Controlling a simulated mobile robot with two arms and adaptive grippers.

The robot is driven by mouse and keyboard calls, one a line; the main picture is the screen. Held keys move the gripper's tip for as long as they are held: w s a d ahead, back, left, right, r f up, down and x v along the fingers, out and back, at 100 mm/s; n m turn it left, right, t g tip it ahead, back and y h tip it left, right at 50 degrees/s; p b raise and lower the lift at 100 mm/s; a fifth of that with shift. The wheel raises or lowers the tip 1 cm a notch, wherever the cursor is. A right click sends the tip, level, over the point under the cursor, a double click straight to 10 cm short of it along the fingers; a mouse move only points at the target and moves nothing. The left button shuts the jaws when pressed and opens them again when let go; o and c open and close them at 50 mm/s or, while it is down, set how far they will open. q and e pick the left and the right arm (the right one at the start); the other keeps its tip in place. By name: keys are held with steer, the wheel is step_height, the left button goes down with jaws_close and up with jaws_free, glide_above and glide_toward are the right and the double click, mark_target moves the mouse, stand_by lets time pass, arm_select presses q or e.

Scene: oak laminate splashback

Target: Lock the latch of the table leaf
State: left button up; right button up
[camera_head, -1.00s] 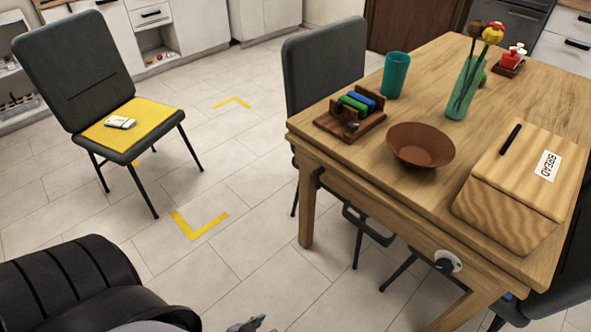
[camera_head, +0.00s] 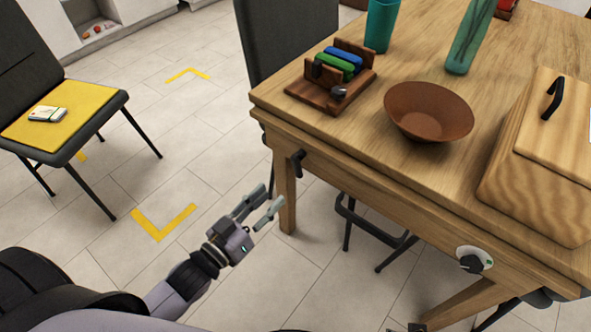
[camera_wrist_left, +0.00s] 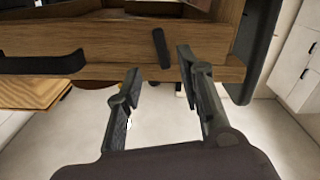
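The wooden table (camera_head: 330,143) fills the right of the head view. A small black lever, seemingly the latch (camera_head: 297,163), sits on its side rail near the left corner. It stands nearly upright, slightly tilted, in the left wrist view (camera_wrist_left: 161,47). My left gripper (camera_head: 269,197) is open and empty, below and a little left of the latch in the head view, and apart from it. In the wrist view its fingers (camera_wrist_left: 158,66) point towards the rail, with the latch seen between the tips. Whether the latch is locked cannot be told.
A dark knob on a white plate (camera_head: 474,260) is on the same rail, further right. A brown bowl (camera_head: 428,108), a bread box (camera_head: 530,165) and a wooden rack (camera_head: 322,97) stand on top. Chairs stand beyond and left (camera_head: 60,155); floor between is clear.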

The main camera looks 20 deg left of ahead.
mark_target(296, 172)
arm_select(q)
steer(key=b+x, duration=0.1)
steer(key=x, duration=1)
steer(key=shift+f, duration=0.1)
arm_select(e)
steer(key=r, duration=0.4)
steer(key=shift+w+r, duration=0.15)
steer(key=shift+w, duration=0.1)
arm_select(q)
steer(key=shift+c, duration=0.4)
jaws_close()
